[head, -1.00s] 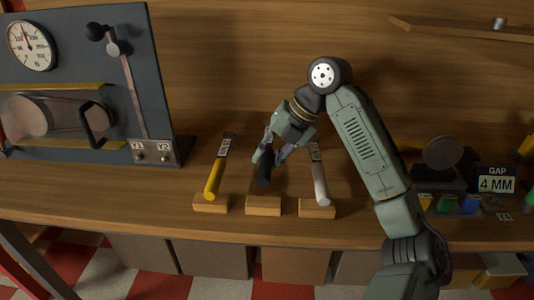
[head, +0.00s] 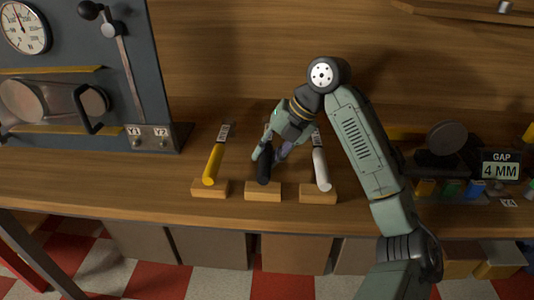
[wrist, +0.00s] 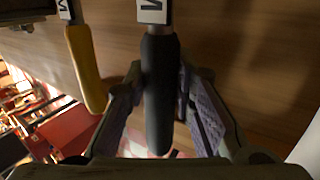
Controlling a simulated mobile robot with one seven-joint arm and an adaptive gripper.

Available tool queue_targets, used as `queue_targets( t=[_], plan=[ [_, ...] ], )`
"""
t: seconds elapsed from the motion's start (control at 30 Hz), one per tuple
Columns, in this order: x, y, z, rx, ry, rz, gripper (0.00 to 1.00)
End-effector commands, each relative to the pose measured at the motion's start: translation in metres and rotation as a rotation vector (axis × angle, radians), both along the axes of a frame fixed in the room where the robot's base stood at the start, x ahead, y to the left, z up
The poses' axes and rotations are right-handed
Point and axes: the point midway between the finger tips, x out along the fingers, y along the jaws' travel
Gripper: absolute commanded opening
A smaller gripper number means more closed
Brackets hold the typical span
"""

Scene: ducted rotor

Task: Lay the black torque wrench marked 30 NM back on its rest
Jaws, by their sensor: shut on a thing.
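The black torque wrench (head: 264,166) is held by its handle in my gripper (head: 269,156), between the yellow-handled wrench (head: 214,165) and the white-handled wrench (head: 320,169). In the wrist view its black handle (wrist: 159,95) runs between my two fingers, with a white label (wrist: 152,11) at its far end. Only part of the label shows, so its figure cannot be read. The wooden rest block (head: 262,195) is at the handle's near end in the head view. I cannot tell whether the handle touches it.
The yellow wrench's block (head: 209,190) and the white wrench's block (head: 318,196) flank the middle one closely. A dark gauge panel (head: 70,100) stands at the left. A sign reading GAP 4 MM (head: 500,165) and small coloured blocks are at the right.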

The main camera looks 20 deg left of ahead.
Motion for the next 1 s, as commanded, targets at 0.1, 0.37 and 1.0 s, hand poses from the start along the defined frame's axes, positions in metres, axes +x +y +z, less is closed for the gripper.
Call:
queue_targets(
  t=[0.1,0.37,1.0],
  plan=[
    [-0.0002,0.0004,-0.0033,0.001,-0.001,0.0,0.0],
    [0.0,0.0001,-0.0061,0.001,-0.002,0.0,0.0],
    [0.0,0.0,-0.0067,0.0,0.0,0.0,0.47]
  ],
)
